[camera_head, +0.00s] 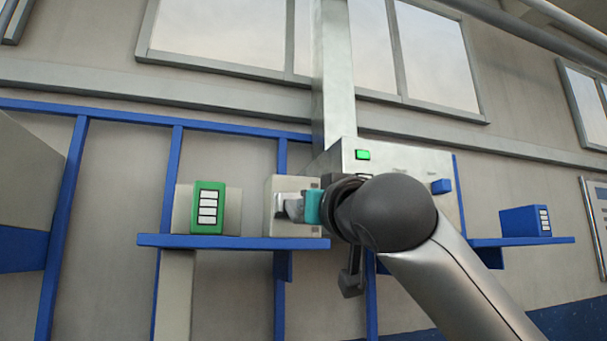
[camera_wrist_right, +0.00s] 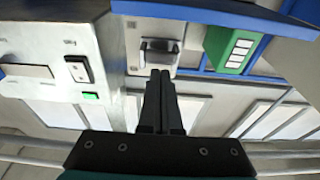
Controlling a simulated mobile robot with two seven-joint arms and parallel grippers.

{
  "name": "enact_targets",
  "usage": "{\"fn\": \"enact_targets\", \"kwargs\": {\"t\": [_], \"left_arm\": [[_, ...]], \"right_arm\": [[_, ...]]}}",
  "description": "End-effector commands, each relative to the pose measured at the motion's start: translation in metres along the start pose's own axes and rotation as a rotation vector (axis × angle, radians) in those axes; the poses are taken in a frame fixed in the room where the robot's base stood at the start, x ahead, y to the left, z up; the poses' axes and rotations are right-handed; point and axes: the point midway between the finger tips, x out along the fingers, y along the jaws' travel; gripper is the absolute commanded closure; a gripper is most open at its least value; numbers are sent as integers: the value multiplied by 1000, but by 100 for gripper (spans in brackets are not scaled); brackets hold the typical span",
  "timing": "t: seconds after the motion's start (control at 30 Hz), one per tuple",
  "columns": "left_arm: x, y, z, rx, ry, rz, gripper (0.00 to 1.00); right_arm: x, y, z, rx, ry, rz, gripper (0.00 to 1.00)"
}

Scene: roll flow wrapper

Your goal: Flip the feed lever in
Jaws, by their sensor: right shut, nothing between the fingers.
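In the head view the pale box (camera_head: 281,189) stands on a blue shelf, left of the machine panel. My right gripper (camera_wrist_right: 161,74) is shut and empty, its dark fingertips lined up with the lever's edge. I cannot tell whether they touch it. In the head view my right arm and wrist cover part of this area. My left gripper is in neither view.
A green block (camera_head: 208,207) is on the left of the blue shelf (camera_head: 200,242). A blue box (camera_head: 522,221) sits on the right shelf.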

Motion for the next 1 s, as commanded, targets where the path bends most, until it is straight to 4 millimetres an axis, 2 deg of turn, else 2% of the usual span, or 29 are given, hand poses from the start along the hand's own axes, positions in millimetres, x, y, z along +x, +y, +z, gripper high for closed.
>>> {"fn": "enact_targets", "kwargs": {"t": [0.2,0.77,1.0], "left_arm": [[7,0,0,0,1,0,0],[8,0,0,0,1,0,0],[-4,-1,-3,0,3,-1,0]], "right_arm": [[0,0,5,1,-2,1,100],[0,0,7,0,-5,1,100],[6,5,-3,2,-5,1,100]]}}
